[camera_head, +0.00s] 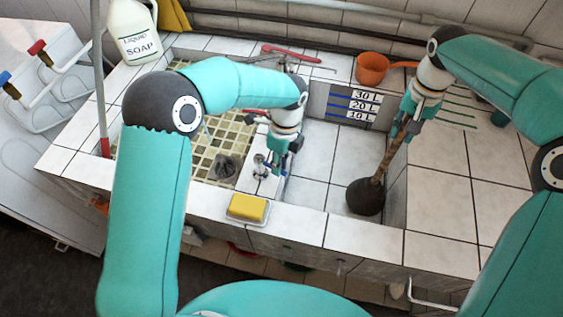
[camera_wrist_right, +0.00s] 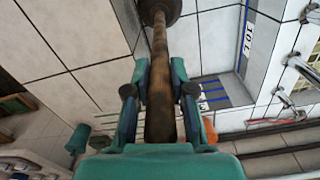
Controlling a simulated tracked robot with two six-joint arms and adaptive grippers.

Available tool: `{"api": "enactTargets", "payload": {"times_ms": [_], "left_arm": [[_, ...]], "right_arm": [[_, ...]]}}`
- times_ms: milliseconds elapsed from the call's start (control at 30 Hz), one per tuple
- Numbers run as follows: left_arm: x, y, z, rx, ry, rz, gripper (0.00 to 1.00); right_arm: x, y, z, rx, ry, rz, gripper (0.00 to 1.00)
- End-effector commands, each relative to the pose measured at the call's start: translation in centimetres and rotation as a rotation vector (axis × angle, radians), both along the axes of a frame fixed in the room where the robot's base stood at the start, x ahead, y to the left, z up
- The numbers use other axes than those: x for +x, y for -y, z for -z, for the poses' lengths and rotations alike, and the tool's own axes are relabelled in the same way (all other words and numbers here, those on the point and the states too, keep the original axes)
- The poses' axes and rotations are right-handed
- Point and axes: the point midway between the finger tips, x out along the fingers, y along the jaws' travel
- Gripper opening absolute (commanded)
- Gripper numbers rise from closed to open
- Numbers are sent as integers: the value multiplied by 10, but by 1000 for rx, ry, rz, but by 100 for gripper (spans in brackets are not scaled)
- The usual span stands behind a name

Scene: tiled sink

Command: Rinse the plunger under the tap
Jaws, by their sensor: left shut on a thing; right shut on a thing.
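The plunger has a dark rubber cup (camera_head: 365,197) and a brown wooden handle (camera_head: 390,150). It stands tilted in the right basin (camera_head: 318,150), its cup low near the basin's front right corner. My right gripper (camera_head: 404,127) is shut around the handle; the right wrist view shows the handle (camera_wrist_right: 159,85) between its fingers. My left gripper (camera_head: 280,157) is shut at the divider between the basins, beside a small chrome fitting (camera_head: 260,167). What it grips is mostly hidden by its fingers. A red tap lever (camera_head: 290,52) shows at the back wall. No running water is visible.
A yellow sponge (camera_head: 248,208) lies in a dish on the front ledge. A soap jug (camera_head: 133,32) stands back left, an orange dipper (camera_head: 372,68) at the back. The left basin (camera_head: 228,135) has a dark drain. The right-hand tiled ledge (camera_head: 440,205) is clear.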

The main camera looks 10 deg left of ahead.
Motion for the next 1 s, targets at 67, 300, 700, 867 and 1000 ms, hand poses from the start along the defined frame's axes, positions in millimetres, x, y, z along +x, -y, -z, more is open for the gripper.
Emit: {"api": "enactTargets", "payload": {"times_ms": [67,300,700,867,1000], "left_arm": [[4,0,-3,-2,14,1,0],[3,0,-3,-2,11,-1,39],[3,0,-7,-1,6,-2,39],[7,3,-27,-2,9,-3,39],[13,5,-55,-3,11,-2,39]], "right_arm": [[0,0,-1,0,1,-1,0],[0,0,-1,0,1,-1,0],[0,0,-1,0,1,-1,0],[0,0,-1,0,1,-1,0],[0,0,-1,0,1,-1,0]]}}
